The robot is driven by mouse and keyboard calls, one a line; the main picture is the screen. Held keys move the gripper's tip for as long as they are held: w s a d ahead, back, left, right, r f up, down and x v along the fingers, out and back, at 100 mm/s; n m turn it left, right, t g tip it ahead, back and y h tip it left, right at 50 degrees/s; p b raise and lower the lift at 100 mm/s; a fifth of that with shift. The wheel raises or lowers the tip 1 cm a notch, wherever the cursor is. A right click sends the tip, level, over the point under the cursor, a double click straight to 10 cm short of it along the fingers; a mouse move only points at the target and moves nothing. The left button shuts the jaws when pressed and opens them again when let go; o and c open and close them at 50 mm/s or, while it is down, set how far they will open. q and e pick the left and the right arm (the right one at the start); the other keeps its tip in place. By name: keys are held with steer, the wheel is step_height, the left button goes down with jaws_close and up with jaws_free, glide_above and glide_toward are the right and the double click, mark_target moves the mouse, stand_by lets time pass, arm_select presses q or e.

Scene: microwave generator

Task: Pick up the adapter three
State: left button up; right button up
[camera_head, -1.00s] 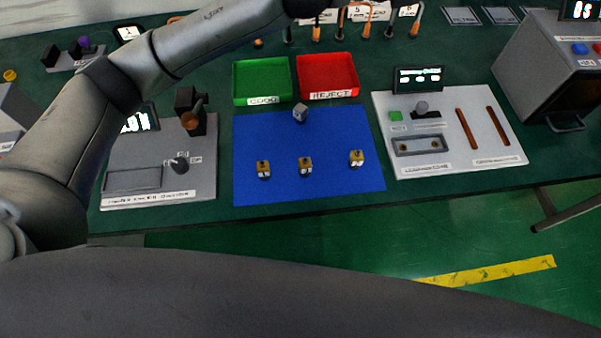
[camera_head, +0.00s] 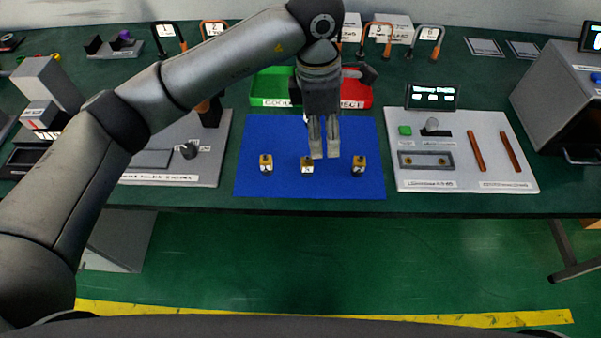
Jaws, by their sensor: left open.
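Three small brass-and-grey adapters stand in a row on the blue mat (camera_head: 260,140): a left one (camera_head: 266,164), a middle one (camera_head: 307,166) and a right one (camera_head: 358,166). Each has a small marking on its front, too small to read surely. My left gripper (camera_head: 324,153) points down over the mat, its two fingers slightly apart with nothing seen between them. In the picture, its tips lie between the middle and right adapters, nearer the middle one. My right gripper is out of view.
Behind the mat are a green tray (camera_head: 262,91) marked GOOD and a red tray (camera_head: 361,90), partly covered by my arm. A white fixture panel (camera_head: 465,176) stands right of the mat, a grey station (camera_head: 205,165) left of it. The mat's front strip is clear.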

mark_target(305, 158)
arm_select(q)
steer(key=shift+w+a+f+y, duration=0.15)
steer(key=shift+a+y, duration=0.15)
steer(key=shift+a, duration=0.25)
steer(key=shift+w+a+f+y, duration=0.15)
steer(key=shift+a+y, duration=0.15)
steer(key=shift+a, duration=0.25)
step_height(305, 158, down, 5)
steer(key=shift+a+r+p, duration=0.15)
steer(key=shift+r+p, duration=0.05)
steer(key=shift+p, duration=0.3)
steer(key=shift+f, duration=0.45)
steer(key=f+p, duration=0.1)
steer(key=f, duration=0.1)
steer(key=f+p, duration=0.1)
steer(key=f, duration=0.1)
steer(key=shift+s+a, duration=0.1)
steer(key=shift+a, duration=0.3)
steer(key=shift+f, duration=0.5)
steer(key=shift+c, duration=1)
jaws_close()
steer(key=shift+r, duration=0.2)
